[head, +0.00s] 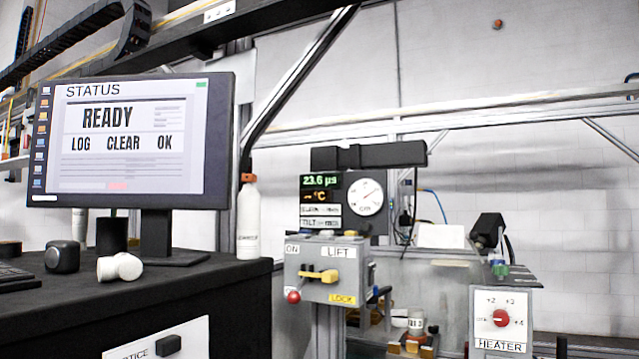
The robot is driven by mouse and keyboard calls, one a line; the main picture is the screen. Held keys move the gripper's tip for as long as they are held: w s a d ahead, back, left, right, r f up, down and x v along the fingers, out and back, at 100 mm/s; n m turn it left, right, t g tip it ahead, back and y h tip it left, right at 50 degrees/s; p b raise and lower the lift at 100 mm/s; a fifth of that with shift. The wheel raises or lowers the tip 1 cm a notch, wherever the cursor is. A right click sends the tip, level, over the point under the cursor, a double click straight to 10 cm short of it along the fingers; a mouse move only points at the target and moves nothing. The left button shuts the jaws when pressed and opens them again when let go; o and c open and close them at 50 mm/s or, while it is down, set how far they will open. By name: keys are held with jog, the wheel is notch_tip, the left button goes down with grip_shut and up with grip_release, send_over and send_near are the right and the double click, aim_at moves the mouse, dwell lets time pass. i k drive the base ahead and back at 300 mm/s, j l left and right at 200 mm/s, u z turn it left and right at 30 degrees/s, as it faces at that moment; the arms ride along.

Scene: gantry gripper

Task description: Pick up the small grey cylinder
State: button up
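No plainly grey cylinder stands out, and I cannot tell which object the task names. A small dark grey rounded block (62,257) sits on the black bench top at left; it may be squat and cylindrical. To its right lies a small off-white rounded piece (120,267), partly cylindrical. Behind them stand a slim pale cylinder (79,226) and a wider black cylinder (111,236), both upright below the monitor. My gripper is not in view.
A monitor (130,140) reading READY stands on the black bench (200,285), beside a white bottle (248,220) with an orange cap. Right of the bench are a LIFT control box (328,262) with a yellow lever and a HEATER panel (500,315) with a red knob.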

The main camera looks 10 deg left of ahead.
aim_at(415, 325)
jog(key=l+z, duration=0.25)
jog(key=l, duration=0.25)
jog(key=i+l+z, duration=0.3)
jog(key=l, duration=0.2)
jog(key=i+l+u, duration=0.3)
jog(key=i+u, duration=0.2)
jog(key=i+l+u, duration=0.65)
jog(key=i, duration=0.3)
